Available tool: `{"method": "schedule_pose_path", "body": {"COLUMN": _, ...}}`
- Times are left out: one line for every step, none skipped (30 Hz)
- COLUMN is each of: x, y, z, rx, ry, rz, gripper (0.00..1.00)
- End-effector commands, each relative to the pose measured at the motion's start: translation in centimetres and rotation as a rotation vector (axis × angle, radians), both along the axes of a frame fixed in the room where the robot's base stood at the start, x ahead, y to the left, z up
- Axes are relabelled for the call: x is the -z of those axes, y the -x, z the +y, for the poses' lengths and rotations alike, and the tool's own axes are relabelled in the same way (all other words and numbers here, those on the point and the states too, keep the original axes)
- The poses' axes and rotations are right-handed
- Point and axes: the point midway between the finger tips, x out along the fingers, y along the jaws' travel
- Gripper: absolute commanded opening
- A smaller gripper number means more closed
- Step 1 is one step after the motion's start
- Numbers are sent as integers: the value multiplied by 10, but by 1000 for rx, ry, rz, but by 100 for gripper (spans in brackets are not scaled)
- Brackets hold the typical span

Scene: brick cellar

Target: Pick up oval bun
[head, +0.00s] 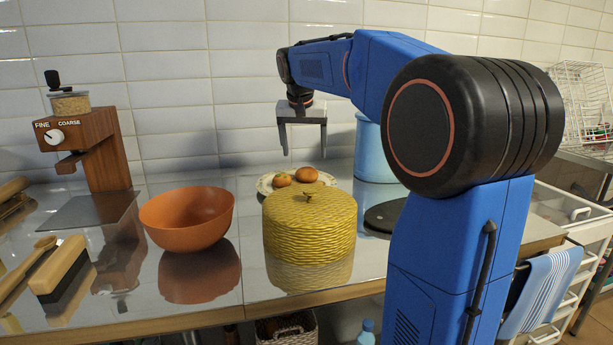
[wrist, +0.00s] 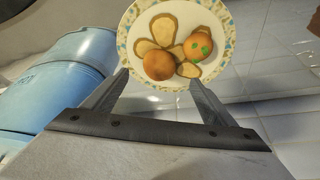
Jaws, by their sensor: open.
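Two buns sit on a patterned plate (head: 264,184) behind the yellow woven pot. One is a plain orange-brown bun (head: 306,174), which also shows in the wrist view (wrist: 159,65). The other is a bun with green spots (wrist: 198,46), at the left on the plate in the head view (head: 282,180). Both look roundish; I cannot tell for sure which is the oval one. My gripper (head: 303,150) is open and empty, pointing down above the plate. In the wrist view the plain bun appears between its fingertips, with the spotted bun beyond the right finger.
A light blue canister (head: 373,150) stands close to the plate. The yellow woven lidded pot (head: 310,228) is in front of it. An orange bowl (head: 187,219) and a wooden grinder (head: 97,150) are to the left. The tiled wall rises behind.

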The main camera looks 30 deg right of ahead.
Motion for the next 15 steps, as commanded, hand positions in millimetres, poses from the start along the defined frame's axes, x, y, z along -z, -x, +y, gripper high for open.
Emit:
{"method": "schedule_pose_path", "body": {"x": 9, "y": -2, "z": -2, "rx": 2, "ry": -1, "rz": 3, "gripper": 79}}
{"method": "schedule_pose_path", "body": {"x": 14, "y": -4, "z": -4, "rx": 2, "ry": 0, "rz": 2, "gripper": 79}}
{"method": "schedule_pose_path", "body": {"x": 19, "y": -6, "z": -5, "rx": 1, "ry": -1, "rz": 2, "gripper": 79}}
{"method": "schedule_pose_path", "body": {"x": 23, "y": -7, "z": -6, "rx": 1, "ry": -1, "rz": 2, "gripper": 79}}
{"method": "schedule_pose_path", "body": {"x": 27, "y": -8, "z": -7, "rx": 1, "ry": -1, "rz": 2, "gripper": 79}}
{"method": "schedule_pose_path", "body": {"x": 31, "y": -10, "z": -8, "rx": 0, "ry": 0, "rz": 1, "gripper": 79}}
{"method": "schedule_pose_path", "body": {"x": 34, "y": -11, "z": -9, "rx": 0, "ry": -1, "rz": 2, "gripper": 79}}
{"method": "schedule_pose_path", "body": {"x": 37, "y": -12, "z": -10, "rx": 0, "ry": -1, "rz": 2, "gripper": 79}}
{"method": "schedule_pose_path", "body": {"x": 39, "y": -12, "z": -10, "rx": 0, "ry": 0, "rz": 1, "gripper": 79}}
{"method": "schedule_pose_path", "body": {"x": 40, "y": -13, "z": -11, "rx": 0, "ry": 0, "rz": 1, "gripper": 79}}
{"method": "schedule_pose_path", "body": {"x": 41, "y": -13, "z": -11, "rx": 0, "ry": 0, "rz": 0, "gripper": 79}}
{"method": "schedule_pose_path", "body": {"x": 42, "y": -14, "z": -11, "rx": 0, "ry": 0, "rz": 0, "gripper": 79}}
{"method": "schedule_pose_path", "body": {"x": 43, "y": -14, "z": -11, "rx": 0, "ry": 0, "rz": 0, "gripper": 79}}
{"method": "schedule_pose_path", "body": {"x": 44, "y": -15, "z": -12, "rx": 0, "ry": 0, "rz": 0, "gripper": 79}}
{"method": "schedule_pose_path", "body": {"x": 46, "y": -16, "z": -12, "rx": 0, "ry": 0, "rz": 0, "gripper": 79}}
